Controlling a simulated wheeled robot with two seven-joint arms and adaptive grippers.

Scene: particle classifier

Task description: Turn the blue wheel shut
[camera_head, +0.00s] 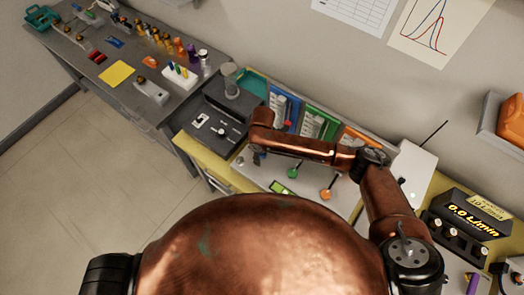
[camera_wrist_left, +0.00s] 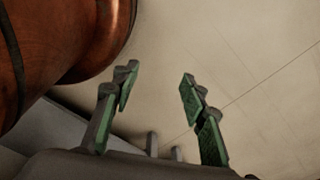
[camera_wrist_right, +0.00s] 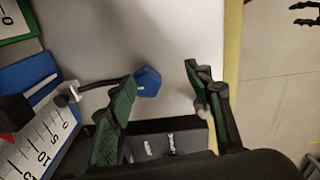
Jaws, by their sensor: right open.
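The blue wheel (camera_wrist_right: 148,80) shows in the right wrist view as a small blue faceted knob on a dark stem, which runs left to a metal fitting by a blue scale panel. My right gripper (camera_wrist_right: 162,77) is open, and the knob appears between its fingertips, nearer the left one. I cannot tell whether they touch. In the head view my right gripper (camera_head: 258,157) hangs low at the panel's left end, and I cannot make out the blue wheel there. My left gripper (camera_wrist_left: 156,84) is open and empty above bare floor in the left wrist view.
Green (camera_head: 293,173) and orange (camera_head: 326,194) knobs stand on the panel to the right. Blue, green and orange scale panels rise behind. A dark box (camera_wrist_right: 168,140) shows between the right fingers, lower in the wrist view. A flow display (camera_head: 470,214) stands far right.

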